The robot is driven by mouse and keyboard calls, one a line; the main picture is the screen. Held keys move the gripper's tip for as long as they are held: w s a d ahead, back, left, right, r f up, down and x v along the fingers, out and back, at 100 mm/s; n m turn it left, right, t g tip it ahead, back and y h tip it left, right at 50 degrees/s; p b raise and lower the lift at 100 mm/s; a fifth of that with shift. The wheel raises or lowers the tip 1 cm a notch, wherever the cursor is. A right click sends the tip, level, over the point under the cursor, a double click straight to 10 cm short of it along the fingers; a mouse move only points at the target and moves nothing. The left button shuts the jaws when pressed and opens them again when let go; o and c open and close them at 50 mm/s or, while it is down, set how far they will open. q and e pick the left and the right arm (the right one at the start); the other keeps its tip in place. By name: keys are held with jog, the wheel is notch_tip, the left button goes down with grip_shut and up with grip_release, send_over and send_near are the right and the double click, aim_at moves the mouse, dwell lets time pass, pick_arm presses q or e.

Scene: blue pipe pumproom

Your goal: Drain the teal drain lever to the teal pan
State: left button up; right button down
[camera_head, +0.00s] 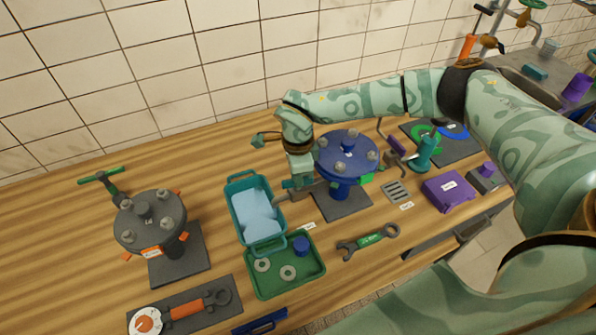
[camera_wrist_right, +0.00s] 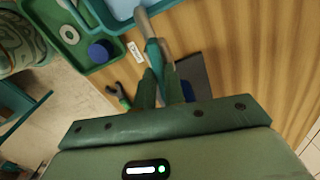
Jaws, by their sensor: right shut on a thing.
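The teal pan (camera_head: 233,222) stands on the wooden bench, left of the blue pump (camera_head: 345,160), with a light blue surface inside, perhaps liquid. My right gripper (camera_head: 296,186) is low between the pan and the pump. In the right wrist view, my right gripper (camera_wrist_right: 160,88) is shut on the teal drain lever (camera_wrist_right: 154,52), whose shaft is partly hidden between the fingers. A grey spout (camera_wrist_right: 143,20) extends beyond the lever towards the pan (camera_wrist_right: 96,14). In the head view the lever is mostly hidden by the gripper. My left gripper is not in view.
A green tray (camera_head: 290,283) with washers and a blue cap adjoins the pan in front. A wrench (camera_head: 368,241) lies to its right. A grey pump (camera_head: 150,220) stands at left. A purple box (camera_head: 448,191) is at right. The bench behind the pan is clear.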

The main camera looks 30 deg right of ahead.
jog(key=shift+w+r+n+p, duration=0.15)
jog(key=shift+n+p, duration=0.2)
jog(key=shift+n, duration=0.85)
jog(key=c, duration=1.5)
grip_release()
notch_tip(320, 180, up, 16)
jog(key=shift+r+p, duration=0.1)
jog(key=shift+p, duration=0.2)
